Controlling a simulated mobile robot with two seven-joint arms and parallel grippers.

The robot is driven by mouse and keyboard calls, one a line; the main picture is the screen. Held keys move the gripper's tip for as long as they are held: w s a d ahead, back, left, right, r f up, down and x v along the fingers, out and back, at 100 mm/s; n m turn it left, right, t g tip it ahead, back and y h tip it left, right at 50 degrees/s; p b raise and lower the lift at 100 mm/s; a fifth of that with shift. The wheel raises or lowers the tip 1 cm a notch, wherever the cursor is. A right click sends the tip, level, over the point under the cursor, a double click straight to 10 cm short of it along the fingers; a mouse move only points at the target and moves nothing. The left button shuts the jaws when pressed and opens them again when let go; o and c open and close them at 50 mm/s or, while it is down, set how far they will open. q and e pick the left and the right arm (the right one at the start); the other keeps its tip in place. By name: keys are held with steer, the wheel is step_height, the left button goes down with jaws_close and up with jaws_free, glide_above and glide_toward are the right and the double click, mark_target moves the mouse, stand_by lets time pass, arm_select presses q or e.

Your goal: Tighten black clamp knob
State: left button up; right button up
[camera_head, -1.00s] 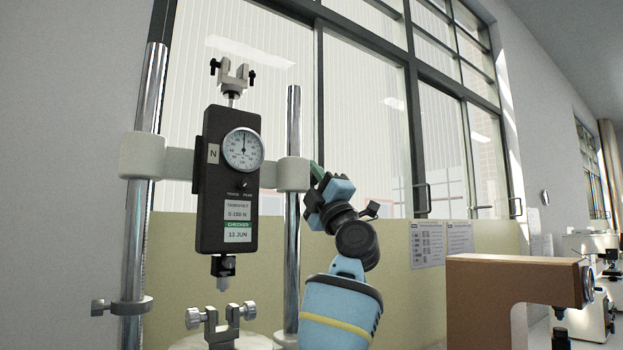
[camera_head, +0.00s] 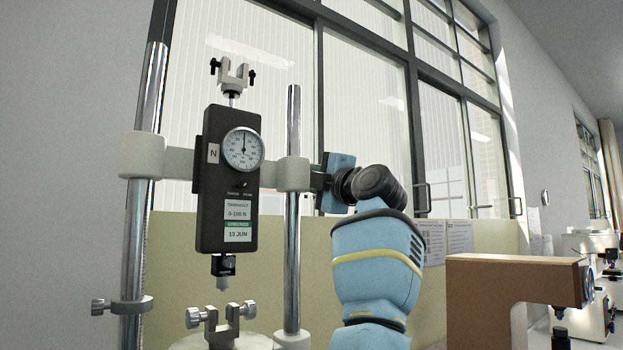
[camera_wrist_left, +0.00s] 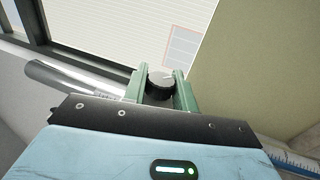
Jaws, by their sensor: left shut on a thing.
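The black clamp knob (camera_wrist_left: 160,87) shows in the left wrist view, round, with a pale line on its face. It sits between the green fingers of my left gripper (camera_wrist_left: 159,90), which is shut on it. In the head view the left gripper (camera_head: 319,182) is at the right end of the tester's crossbar clamp (camera_head: 293,174), beside the right chrome post (camera_head: 292,235). The knob cannot be made out there. The black force gauge (camera_head: 229,180) with a round dial hangs upright between the two posts. My right gripper is not in view.
A lower fixture with thumbscrews (camera_head: 221,322) stands below the gauge. A collar with a side screw (camera_head: 130,305) is on the left post. A brown machine (camera_head: 500,280) stands to the right. Windows and a yellowish panel are behind.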

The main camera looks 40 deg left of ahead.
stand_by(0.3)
arm_select(q)
steer(key=o, duration=1)
steer(key=shift+c, duration=0.2)
steer(key=v, duration=0.7)
steer(key=shift+d, duration=0.35)
steer(key=shift+s+f, duration=0.1)
steer(key=shift+s, duration=0.05)
